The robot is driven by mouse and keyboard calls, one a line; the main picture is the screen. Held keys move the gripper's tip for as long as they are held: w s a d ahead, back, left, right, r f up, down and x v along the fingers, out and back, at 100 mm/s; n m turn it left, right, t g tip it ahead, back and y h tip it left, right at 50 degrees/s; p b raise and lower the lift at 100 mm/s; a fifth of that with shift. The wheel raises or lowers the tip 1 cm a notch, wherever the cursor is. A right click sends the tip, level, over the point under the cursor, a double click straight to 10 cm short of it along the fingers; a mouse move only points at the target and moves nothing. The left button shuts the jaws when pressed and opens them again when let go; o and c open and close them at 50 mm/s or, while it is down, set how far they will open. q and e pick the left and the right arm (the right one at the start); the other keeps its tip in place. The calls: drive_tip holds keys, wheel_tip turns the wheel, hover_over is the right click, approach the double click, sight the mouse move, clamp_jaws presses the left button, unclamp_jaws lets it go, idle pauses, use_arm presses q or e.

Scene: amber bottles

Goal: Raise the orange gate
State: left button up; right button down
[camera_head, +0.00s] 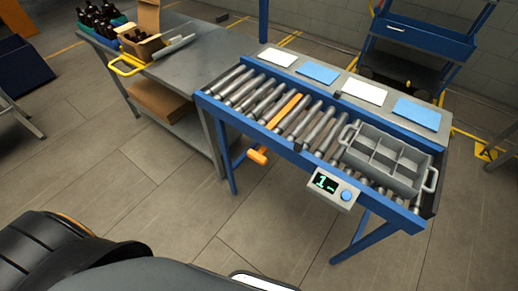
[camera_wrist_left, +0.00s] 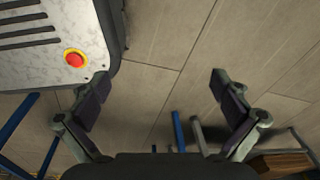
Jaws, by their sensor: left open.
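The orange gate (camera_head: 284,111) is a narrow orange bar lying among the grey rollers of the blue-framed conveyor (camera_head: 265,138), level with them as far as I can tell. An orange handle (camera_head: 258,156) sticks out below the conveyor's front rail, near the gate. My left gripper (camera_wrist_left: 160,84) shows only in the left wrist view, with its two fingers wide apart and nothing between them. It hangs over bare floor, away from the gate. My right gripper is in neither view.
A grey divided crate (camera_head: 388,160) stands on the rollers to the right, its compartments seemingly empty. A display box (camera_head: 331,188) juts from the front rail. A grey table (camera_head: 190,62) with bottles and a carton (camera_head: 140,44) adjoins left. Floor in front is clear.

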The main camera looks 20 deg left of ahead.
sight(255, 160)
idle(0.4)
